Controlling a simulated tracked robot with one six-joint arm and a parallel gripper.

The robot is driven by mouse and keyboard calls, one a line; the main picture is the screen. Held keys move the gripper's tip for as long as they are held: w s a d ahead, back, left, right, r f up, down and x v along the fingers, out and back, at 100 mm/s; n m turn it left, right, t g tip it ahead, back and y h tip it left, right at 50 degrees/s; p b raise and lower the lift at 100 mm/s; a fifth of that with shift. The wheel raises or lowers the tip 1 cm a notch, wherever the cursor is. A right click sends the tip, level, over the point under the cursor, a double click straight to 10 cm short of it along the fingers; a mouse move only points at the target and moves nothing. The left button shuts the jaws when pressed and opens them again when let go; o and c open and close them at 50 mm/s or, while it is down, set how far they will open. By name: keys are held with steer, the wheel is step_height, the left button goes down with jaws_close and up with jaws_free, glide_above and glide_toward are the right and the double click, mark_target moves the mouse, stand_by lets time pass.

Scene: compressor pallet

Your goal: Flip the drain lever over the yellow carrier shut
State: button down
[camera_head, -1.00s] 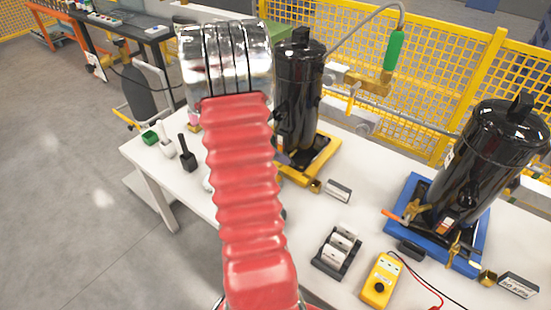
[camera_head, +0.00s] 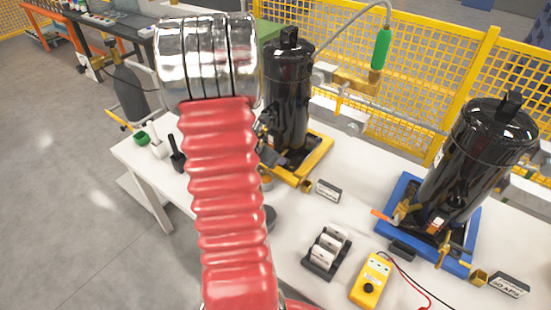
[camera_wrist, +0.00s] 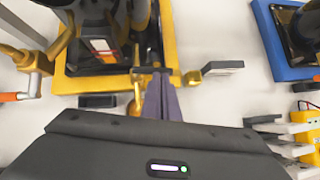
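The yellow carrier (camera_head: 318,158) stands on the white table under a black cylinder (camera_head: 289,98). In the wrist view the carrier (camera_wrist: 90,84) fills the upper left. At its left side is a brass valve (camera_wrist: 36,62) with an orange-tipped lever (camera_wrist: 14,97) sticking out leftward, cut by the picture edge. In the head view my arm hides this lever. My gripper (camera_wrist: 161,78) has its dark fingers together with nothing seen between them. The fingertips overlap the carrier's front edge, right of the lever; contact cannot be told.
A label block (camera_head: 328,190), a black rack (camera_head: 327,252) and a yellow meter (camera_head: 371,280) with leads lie on the table. A blue carrier (camera_head: 468,262) with another black cylinder stands at right. A hose with a green handle (camera_head: 381,48) hangs behind.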

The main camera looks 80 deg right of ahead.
steer(key=shift+w, duration=0.1)
steer(key=shift+w+d, duration=0.25)
steer(key=shift+w, duration=0.3)
steer(key=shift+a, duration=0.1)
stand_by(0.3)
steer(key=a+f+v, duration=0.1)
steer(key=a+v, duration=0.1)
steer(key=v, duration=1.1)
steer(key=shift+f, duration=0.35)
steer(key=shift+a, duration=0.15)
stand_by(0.3)
